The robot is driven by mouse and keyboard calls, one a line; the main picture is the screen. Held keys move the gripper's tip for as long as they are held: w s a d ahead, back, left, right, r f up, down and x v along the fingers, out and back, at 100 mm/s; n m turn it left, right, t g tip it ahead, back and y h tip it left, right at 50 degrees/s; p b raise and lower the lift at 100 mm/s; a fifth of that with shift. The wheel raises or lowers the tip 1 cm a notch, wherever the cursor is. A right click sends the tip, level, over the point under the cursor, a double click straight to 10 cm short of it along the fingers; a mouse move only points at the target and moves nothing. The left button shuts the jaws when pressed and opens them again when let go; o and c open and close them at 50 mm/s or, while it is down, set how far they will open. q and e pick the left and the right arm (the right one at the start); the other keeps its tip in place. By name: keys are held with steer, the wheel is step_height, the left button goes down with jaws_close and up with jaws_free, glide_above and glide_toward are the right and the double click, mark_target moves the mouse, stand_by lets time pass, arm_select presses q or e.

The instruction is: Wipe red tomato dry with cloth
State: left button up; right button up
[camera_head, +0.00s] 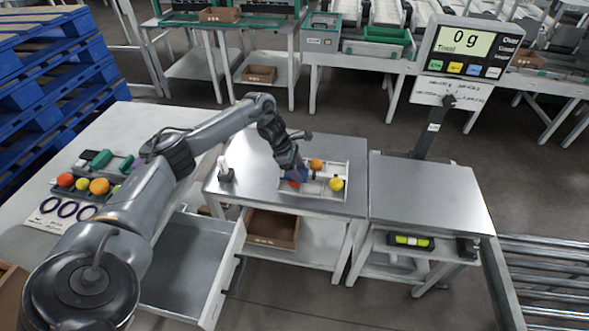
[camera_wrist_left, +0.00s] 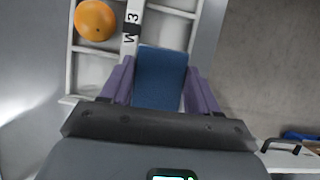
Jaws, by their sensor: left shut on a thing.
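My left gripper (camera_head: 297,174) is shut on a blue cloth (camera_wrist_left: 160,78), which sits between its purple fingers in the left wrist view. The gripper points down over the left part of a white divided tray (camera_head: 346,168) on the steel table. A red tomato (camera_head: 293,184) shows partly beside the fingertips in the head view. I cannot tell whether the cloth touches it, and the wrist view does not show it. An orange tomato (camera_head: 316,164) and a yellow tomato (camera_head: 336,184) lie in other compartments. The orange one also shows in the wrist view (camera_wrist_left: 95,20). My right gripper is not in view.
A scale display (camera_head: 465,48) reading 0 g stands behind the right-hand table (camera_head: 425,190). A left table holds more tomatoes (camera_head: 98,186), green items and dark rings (camera_head: 67,209). An open drawer (camera_head: 190,265) sticks out in front. The right-hand tabletop is clear.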

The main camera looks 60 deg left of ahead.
arm_select(q)
steer(key=shift+s+f, duration=0.1)
stand_by(0.3)
steer(key=shift+s+r+p, duration=0.1)
steer(key=shift+r+p, duration=0.45)
steer(key=shift+r, duration=0.15)
step_height(320, 180, up, 3)
steer(key=shift+f+p, duration=0.1)
steer(key=shift+p, duration=0.95)
steer(key=shift+r+p, duration=1.05)
steer(key=shift+r, duration=0.35)
steer(key=shift+d, duration=0.1)
